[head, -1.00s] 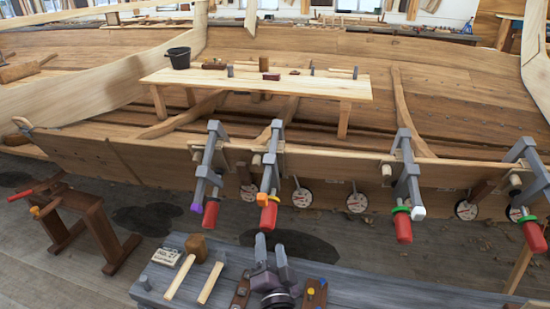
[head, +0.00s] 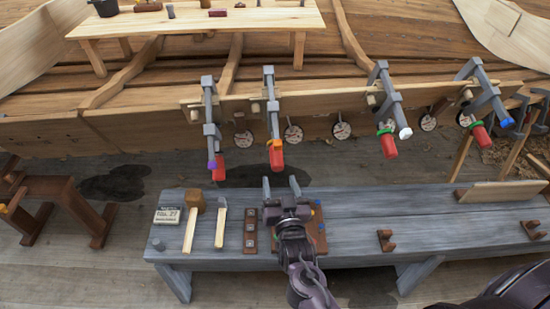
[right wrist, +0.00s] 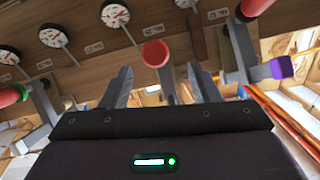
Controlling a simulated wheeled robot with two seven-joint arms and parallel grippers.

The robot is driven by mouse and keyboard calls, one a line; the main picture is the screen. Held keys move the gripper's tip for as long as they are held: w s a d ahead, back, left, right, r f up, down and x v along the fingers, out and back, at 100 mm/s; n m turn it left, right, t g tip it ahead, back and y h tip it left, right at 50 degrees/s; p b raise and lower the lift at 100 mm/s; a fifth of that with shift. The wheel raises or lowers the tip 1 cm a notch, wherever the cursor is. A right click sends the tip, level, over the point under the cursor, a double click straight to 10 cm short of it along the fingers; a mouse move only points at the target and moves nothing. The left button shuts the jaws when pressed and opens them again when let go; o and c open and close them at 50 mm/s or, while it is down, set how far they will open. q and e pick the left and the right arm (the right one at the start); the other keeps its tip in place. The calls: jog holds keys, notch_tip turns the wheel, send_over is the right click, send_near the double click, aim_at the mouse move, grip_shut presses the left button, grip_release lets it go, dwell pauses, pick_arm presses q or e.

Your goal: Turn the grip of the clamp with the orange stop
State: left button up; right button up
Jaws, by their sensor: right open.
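The clamp with the orange stop (head: 276,143) hangs on the hull plank, second from the left in the head view. Its red grip (head: 277,157) points down toward me. My right gripper (head: 281,184) is open and empty, just short of this grip, with its fingers pointing at it. In the right wrist view, a red grip (right wrist: 155,54) shows end-on beyond the gap between the two fingers, apart from both. The orange stop cannot be made out there. My left gripper is not in view.
Neighbouring clamps have a purple stop (head: 212,164), a white stop (head: 405,133) and a blue stop (head: 507,122). A grey bench (head: 350,213) below holds a mallet (head: 194,202) and other tools. Round dials (head: 293,134) line the plank.

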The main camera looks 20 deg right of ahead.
aim_at(279, 169)
jog(key=shift+w+d, duration=0.15)
jog(key=shift+w, duration=0.15)
jog(key=w, duration=0.2)
jog(key=w+d, duration=0.1)
jog(key=shift+w+d+p, duration=0.1)
jog(key=shift+w+p, duration=0.2)
jog(key=shift+w, duration=1.7)
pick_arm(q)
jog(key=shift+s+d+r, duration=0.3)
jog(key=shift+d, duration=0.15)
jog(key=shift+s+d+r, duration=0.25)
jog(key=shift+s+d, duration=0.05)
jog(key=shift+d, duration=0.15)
pick_arm(e)
jog(key=shift+d, duration=0.1)
jog(key=c, duration=1)
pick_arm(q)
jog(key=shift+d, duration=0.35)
